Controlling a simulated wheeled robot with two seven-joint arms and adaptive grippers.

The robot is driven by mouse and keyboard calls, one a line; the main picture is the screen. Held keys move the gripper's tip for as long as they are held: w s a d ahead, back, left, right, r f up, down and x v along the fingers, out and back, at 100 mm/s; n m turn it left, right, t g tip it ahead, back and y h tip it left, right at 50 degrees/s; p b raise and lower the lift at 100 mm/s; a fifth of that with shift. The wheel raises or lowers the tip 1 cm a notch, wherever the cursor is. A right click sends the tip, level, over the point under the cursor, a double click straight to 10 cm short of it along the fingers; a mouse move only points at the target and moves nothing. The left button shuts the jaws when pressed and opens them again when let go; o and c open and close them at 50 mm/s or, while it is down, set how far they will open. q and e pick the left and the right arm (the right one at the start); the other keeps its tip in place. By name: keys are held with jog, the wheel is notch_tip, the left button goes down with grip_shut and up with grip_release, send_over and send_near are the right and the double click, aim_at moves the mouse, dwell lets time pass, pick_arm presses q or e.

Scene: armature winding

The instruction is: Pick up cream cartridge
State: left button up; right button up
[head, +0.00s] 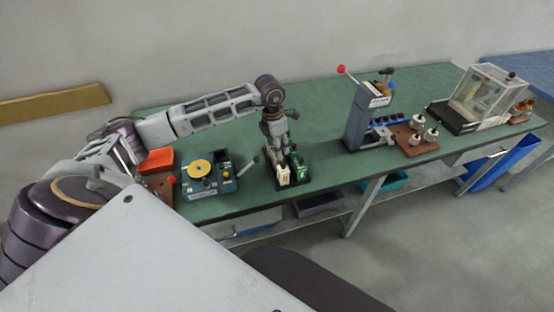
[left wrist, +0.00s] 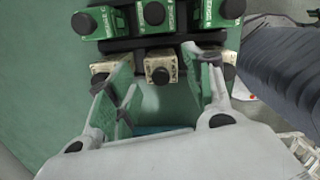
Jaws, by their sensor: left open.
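A small dark rack on the green bench holds cream cartridges (head: 283,176) at its near-left side and green cartridges (head: 299,168) beside them. In the left wrist view a row of cream cartridges with black knobs lies below a row of green cartridges (left wrist: 164,18). My left gripper (head: 279,150) points down over the rack. In the left wrist view my left gripper (left wrist: 157,62) is open, its fingers on either side of the middle cream cartridge (left wrist: 161,69). I cannot tell whether they touch it. The fingers partly hide the outer cream cartridges. My right gripper is not in view.
A winding device with a yellow disc (head: 199,169) and an orange-red bin (head: 155,160) stand left of the rack. A grey press (head: 362,113) with a red-knobbed lever, a board with metal parts (head: 417,137) and a clear-walled box (head: 487,92) stand right. The bench between rack and press is clear.

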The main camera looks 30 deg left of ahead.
pick_arm(q)
jog(key=shift+f, duration=0.5)
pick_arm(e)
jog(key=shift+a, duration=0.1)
pick_arm(q)
jog(key=shift+f+p, duration=0.55)
jog(key=shift+f, duration=1.6)
jog(key=shift+w+f, duration=0.1)
jog(key=shift+f, duration=0.35)
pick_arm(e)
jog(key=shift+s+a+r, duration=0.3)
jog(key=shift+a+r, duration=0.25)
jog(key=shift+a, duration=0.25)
pick_arm(q)
jog(key=c, duration=0.8)
jog(key=shift+c, duration=0.4)
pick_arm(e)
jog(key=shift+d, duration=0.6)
